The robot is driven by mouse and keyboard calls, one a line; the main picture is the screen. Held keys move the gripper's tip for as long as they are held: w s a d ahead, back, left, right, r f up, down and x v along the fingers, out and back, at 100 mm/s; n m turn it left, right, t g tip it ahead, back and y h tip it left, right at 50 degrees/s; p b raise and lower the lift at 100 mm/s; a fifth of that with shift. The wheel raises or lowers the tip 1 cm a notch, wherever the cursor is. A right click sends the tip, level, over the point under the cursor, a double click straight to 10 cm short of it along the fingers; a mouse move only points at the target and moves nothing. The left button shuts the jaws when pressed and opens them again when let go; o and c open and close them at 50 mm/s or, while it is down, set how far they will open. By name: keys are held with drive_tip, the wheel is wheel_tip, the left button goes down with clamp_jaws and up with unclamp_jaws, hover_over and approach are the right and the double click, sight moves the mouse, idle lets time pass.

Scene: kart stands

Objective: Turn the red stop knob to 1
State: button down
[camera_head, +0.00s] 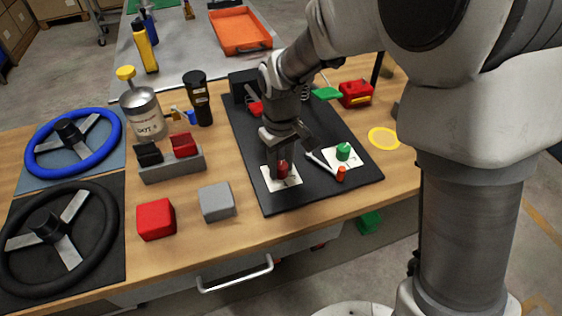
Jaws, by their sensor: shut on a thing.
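The red stop knob (283,169) stands on a white marked plate (281,181) at the front left of the black panel (322,196). My gripper (282,165) points down over it, with its fingers closed around the knob. The fingers hide much of the knob, and the marks on its plate are too small to read, so I cannot tell its setting. A green knob (343,151) sits on a second white plate (333,163) to the right.
A green paddle (326,93) and a red box (356,93) are behind. A grey block (217,202) and a red block (156,219) stand left of the panel. Two steering wheels lie at far left.

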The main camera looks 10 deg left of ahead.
sight(281, 165)
drive_tip(key=n+p, duration=0.2)
drive_tip(key=n, duration=0.3)
drive_tip(key=shift+n, duration=0.3)
idle(0.4)
drive_tip(key=shift+c, duration=2.4)
unclamp_jaws()
wheel_tip(281, 165, up, 18)
drive_tip(key=p, duration=0.3)
drive_tip(key=shift+f, duration=0.25)
